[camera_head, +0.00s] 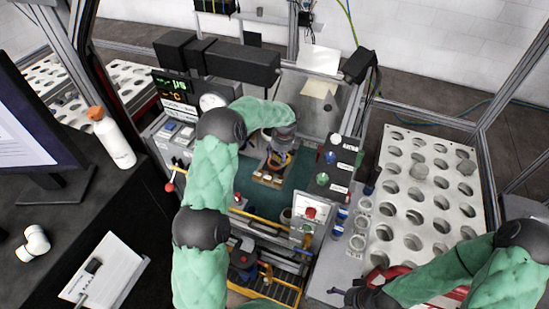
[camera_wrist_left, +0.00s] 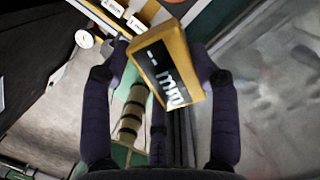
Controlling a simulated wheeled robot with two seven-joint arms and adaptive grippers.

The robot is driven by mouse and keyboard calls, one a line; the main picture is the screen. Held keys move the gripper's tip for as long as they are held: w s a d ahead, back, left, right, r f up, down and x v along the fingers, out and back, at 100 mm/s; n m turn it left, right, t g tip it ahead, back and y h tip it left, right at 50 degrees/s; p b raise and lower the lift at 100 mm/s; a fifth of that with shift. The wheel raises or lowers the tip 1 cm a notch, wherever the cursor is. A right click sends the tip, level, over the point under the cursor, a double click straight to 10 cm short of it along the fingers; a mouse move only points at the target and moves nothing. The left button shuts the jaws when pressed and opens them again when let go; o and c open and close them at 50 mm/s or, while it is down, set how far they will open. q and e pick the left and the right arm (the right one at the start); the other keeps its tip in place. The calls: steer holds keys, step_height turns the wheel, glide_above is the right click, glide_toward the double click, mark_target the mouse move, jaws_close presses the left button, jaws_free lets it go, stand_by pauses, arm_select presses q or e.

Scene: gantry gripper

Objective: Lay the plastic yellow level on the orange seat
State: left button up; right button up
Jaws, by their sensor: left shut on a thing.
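The yellow level (camera_wrist_left: 172,68), a boxy block with a black face marked "mm", is between the two dark fingers of my left gripper (camera_head: 279,153) in the left wrist view. The fingers are shut on its sides and it looks tilted there. In the head view my left gripper points down over the green bed of the machine, and hides much of what it holds. Just below it is a small orange-brown seat (camera_head: 266,180); I cannot tell whether the level touches it. My right gripper (camera_head: 345,296) is low at the right, its fingers too small to read.
A dark beam (camera_head: 240,63) crosses behind the machine. A control box with a red button (camera_head: 310,213) stands at the bed's front right. A white rack with round holes (camera_head: 425,190) is on the right. A monitor and a white bottle (camera_head: 115,142) are on the left.

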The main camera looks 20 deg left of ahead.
arm_select(q)
steer(key=w+a+f, duration=0.1)
steer(key=f, duration=0.1)
steer(key=w+a+f, duration=0.3)
steer(key=w+f, duration=0.1)
steer(key=shift+w+a+f, duration=0.15)
steer(key=shift+w+a, duration=0.05)
steer(key=shift+a, duration=0.1)
steer(key=shift+w+a+f, duration=0.15)
steer(key=shift+f, duration=0.15)
step_height(320, 180, down, 3)
steer(key=shift+w+f, duration=0.1)
steer(key=o, duration=1.3)
steer(key=shift+f+b, duration=0.1)
steer(key=shift+b, duration=0.2)
steer(key=shift+c, duration=0.2)
step_height(320, 180, up, 12)
steer(key=d, duration=0.1)
steer(key=shift+s+d+p, duration=0.35)
steer(key=shift+p, duration=0.05)
